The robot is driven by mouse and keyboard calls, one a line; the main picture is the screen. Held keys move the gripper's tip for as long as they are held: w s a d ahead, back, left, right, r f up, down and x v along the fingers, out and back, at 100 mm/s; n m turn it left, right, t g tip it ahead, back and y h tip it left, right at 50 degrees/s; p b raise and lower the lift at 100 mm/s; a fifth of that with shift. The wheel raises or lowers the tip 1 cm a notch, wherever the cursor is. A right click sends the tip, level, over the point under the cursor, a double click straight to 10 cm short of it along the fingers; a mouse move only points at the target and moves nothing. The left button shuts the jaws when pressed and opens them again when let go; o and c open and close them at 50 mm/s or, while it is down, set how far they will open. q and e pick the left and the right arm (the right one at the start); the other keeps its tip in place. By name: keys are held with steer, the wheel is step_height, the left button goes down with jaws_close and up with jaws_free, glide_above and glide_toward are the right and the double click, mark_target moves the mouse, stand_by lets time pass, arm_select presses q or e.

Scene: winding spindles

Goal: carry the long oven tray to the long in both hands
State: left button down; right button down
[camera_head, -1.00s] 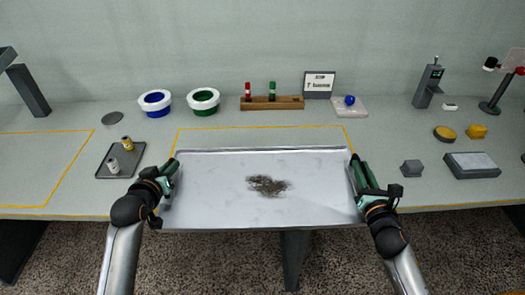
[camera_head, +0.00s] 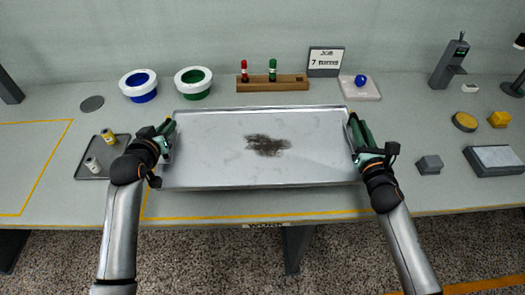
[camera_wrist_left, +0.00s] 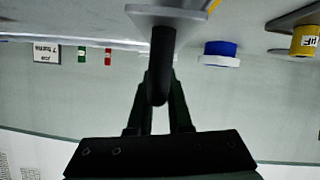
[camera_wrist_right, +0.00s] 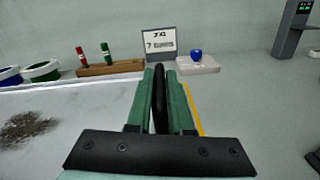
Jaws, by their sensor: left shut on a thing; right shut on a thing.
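The long oven tray (camera_head: 220,165) is a wide silver sheet with a dark brown smudge in its middle. It spans between my two grippers over the workbench. My left gripper (camera_head: 168,132) is shut on the tray's left end; the left wrist view shows its fingers around a dark handle (camera_wrist_left: 160,65). My right gripper (camera_head: 357,135) is shut on the tray's right end; the right wrist view shows a dark handle (camera_wrist_right: 159,95) between its green fingers. The tray looks about level. Whether it touches the bench is hard to tell.
Behind the tray stand a blue-lined bowl (camera_head: 139,85), a green-lined bowl (camera_head: 193,82), a wooden rack (camera_head: 285,84) and a small sign (camera_head: 326,61). A small dark tray (camera_head: 93,170) lies left. A grey block (camera_head: 430,165) lies right. Yellow lines mark the bench.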

mark_target(172, 139)
arm_select(q)
steer(key=shift+s+d+r, duration=0.1)
steer(key=shift+d+r, duration=0.15)
arm_select(e)
steer(key=shift+s+a+r, duration=0.1)
steer(key=shift+a+r, duration=0.15)
steer(key=shift+r, duration=0.05)
arm_select(q)
steer(key=shift+f, duration=0.25)
arm_select(e)
steer(key=shift+f, duration=0.25)
